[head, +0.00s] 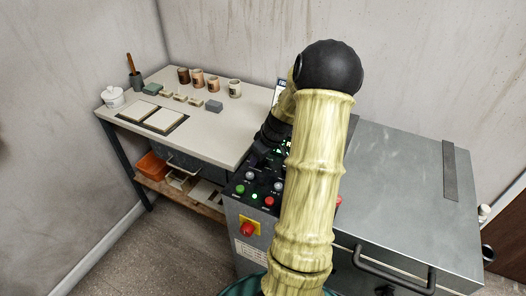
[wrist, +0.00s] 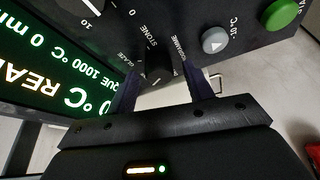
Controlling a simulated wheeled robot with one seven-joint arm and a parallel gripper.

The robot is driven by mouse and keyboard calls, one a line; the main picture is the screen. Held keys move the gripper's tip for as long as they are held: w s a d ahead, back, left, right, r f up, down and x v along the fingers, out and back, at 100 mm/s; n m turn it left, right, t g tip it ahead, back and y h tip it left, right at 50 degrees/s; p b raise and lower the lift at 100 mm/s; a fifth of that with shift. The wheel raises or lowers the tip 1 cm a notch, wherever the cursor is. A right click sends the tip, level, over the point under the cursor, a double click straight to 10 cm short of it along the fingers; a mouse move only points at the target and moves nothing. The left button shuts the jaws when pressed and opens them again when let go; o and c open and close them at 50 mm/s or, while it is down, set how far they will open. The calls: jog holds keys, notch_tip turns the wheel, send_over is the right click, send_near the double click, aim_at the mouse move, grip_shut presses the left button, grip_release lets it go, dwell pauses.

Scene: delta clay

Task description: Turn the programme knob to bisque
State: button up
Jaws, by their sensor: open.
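The dark programme knob (wrist: 158,72) sits on the black control panel (wrist: 135,22) in the wrist view. The words STONE and GLAZE are printed beside it; its pointer direction is too dark to read. My gripper (wrist: 159,78) is open, with one finger on each side of the knob; I cannot tell whether they touch it. The display (wrist: 50,65) glows green, partly cut off, reading "QUE 1000 °C" and "REA". In the head view my arm hides the knob and most of the gripper.
A grey button (wrist: 214,40) and a green button (wrist: 281,14) are near the fingers. In the head view, a red stop button (head: 248,229) is on the grey kiln cabinet (head: 415,190). A table (head: 240,135) with cups stands at left.

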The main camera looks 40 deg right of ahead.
jog(key=a+p+v, duration=0.1)
jog(key=v, duration=1.6)
jog(key=shift+d+r, duration=0.25)
jog(key=shift+d, duration=0.2)
jog(key=s+a+f+g, duration=0.1)
jog(key=s+a+f, duration=0.15)
jog(key=a, duration=0.75)
jog(key=s+a+f+m, duration=0.1)
jog(key=a+f, duration=0.2)
jog(key=a, duration=0.7)
jog(key=s+a+f+g, duration=0.1)
jog(key=s+a+f, duration=0.1)
jog(key=a, duration=0.8)
jog(key=w+p+v, duration=0.3)
jog(key=p+v, duration=1)
jog(key=p, duration=0.1)
jog(key=shift+a+r+h, duration=0.3)
jog(key=shift+a+r, duration=0.05)
jog(key=shift+r, duration=0.05)
